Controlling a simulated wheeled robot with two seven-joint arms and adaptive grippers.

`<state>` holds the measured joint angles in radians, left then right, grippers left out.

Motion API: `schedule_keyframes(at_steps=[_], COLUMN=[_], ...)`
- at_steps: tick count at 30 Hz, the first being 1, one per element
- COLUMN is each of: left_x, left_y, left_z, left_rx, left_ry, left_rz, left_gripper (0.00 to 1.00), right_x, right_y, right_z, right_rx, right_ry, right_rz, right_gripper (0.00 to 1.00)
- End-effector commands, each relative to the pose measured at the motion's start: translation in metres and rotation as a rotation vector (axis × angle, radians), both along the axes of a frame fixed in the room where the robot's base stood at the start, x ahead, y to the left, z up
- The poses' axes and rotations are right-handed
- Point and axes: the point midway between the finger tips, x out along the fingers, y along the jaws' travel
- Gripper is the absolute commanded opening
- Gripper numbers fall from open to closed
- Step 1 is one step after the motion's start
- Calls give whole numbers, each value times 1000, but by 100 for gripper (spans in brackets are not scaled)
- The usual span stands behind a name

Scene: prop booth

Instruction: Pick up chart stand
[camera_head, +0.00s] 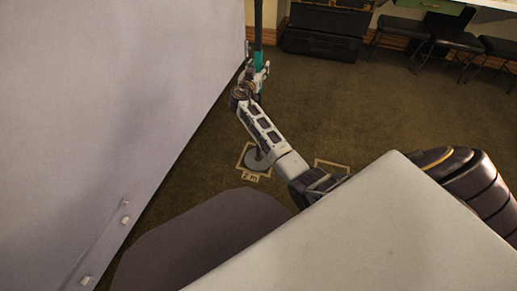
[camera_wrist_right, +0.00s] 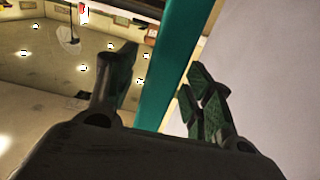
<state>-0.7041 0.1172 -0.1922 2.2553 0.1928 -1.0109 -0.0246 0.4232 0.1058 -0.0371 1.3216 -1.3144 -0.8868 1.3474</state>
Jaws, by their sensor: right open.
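The chart stand shows in the head view as an upright teal and dark pole (camera_head: 258,45) with a round grey base (camera_head: 257,159) on the floor. My arm hides part of the pole. My right gripper (camera_head: 260,73) is at the pole's teal part. In the right wrist view the teal pole (camera_wrist_right: 172,62) passes between the two fingers of my right gripper (camera_wrist_right: 160,95). The fingers are open, with a visible gap on the left side of the pole. Contact on the right side is hard to tell. My left gripper is not in view.
A large pale panel (camera_head: 100,90) stands close on the left of the pole. Dark cases (camera_head: 322,35) and several stools (camera_head: 405,27) stand at the back wall. A floor mark reading "2 m" (camera_head: 250,178) is by the base.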

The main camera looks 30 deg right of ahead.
Motion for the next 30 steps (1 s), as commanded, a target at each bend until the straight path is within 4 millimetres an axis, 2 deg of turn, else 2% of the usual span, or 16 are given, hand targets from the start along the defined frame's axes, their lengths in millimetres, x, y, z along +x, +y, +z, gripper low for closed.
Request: schedule_keyframes(at_steps=[17,27,29,30], left_x=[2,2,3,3], left_y=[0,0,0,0], left_z=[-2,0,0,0], left_rx=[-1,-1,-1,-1], left_ry=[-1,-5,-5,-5], left_rz=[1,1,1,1], left_gripper=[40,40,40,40], right_x=[2,2,2,2], right_y=[-2,-2,-2,-2], right_z=[0,0,0,0], right_rx=[0,-1,-1,-1], right_ry=[0,-1,-1,-1], right_rz=[1,1,1,1], right_gripper=[52,8,0,0])
